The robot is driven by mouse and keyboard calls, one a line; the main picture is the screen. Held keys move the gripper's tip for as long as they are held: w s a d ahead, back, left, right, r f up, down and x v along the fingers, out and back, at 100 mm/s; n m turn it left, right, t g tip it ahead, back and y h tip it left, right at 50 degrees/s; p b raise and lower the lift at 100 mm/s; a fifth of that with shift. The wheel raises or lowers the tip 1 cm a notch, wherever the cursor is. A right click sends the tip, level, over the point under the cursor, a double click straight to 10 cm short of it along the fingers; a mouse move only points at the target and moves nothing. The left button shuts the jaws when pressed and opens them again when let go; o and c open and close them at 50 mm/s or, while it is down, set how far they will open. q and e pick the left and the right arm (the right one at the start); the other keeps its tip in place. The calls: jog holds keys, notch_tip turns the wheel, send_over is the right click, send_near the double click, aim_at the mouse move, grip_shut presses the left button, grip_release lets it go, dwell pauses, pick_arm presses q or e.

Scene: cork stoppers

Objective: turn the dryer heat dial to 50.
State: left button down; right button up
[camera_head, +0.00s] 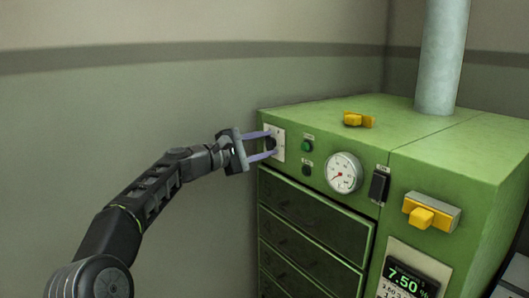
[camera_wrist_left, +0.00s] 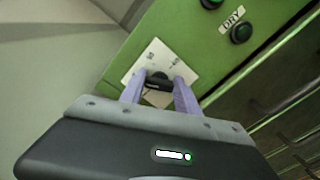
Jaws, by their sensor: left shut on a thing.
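The green dryer (camera_head: 313,210) stands at the right of the head view. Its heat dial (camera_head: 271,143) is a dark knob on a white plate (camera_head: 281,146) at the front's upper left corner. My left gripper (camera_head: 271,145) reaches it from the left, its two pale purple fingers closed on the knob. In the left wrist view the fingers (camera_wrist_left: 159,88) sit on either side of the dark dial (camera_wrist_left: 157,79), over the white plate (camera_wrist_left: 162,56). Small marks show on the plate, but I cannot read the setting. My right gripper is not in view.
Green and dark buttons (camera_head: 307,146), a round gauge (camera_head: 343,173) and a black switch (camera_head: 379,185) are right of the dial. A yellow handle (camera_head: 431,212) and a display reading 7.50 % (camera_head: 411,279) are farther right. Drawers (camera_head: 312,217) lie below. A yellow piece (camera_head: 359,119) is on top.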

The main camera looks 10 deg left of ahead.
pick_arm(q)
jog(key=m, duration=0.1)
jog(key=m+b, duration=0.1)
jog(key=shift+f+m, duration=0.25)
jog(key=shift+m, duration=0.15)
jog(key=m+b, duration=0.2)
jog(key=m, duration=0.1)
jog(key=shift+m, duration=0.3)
jog(key=m+b, duration=0.1)
jog(key=m, duration=0.4)
jog(key=shift+f+b, duration=0.1)
jog(key=shift+b, duration=0.2)
jog(key=c, duration=0.9)
grip_release()
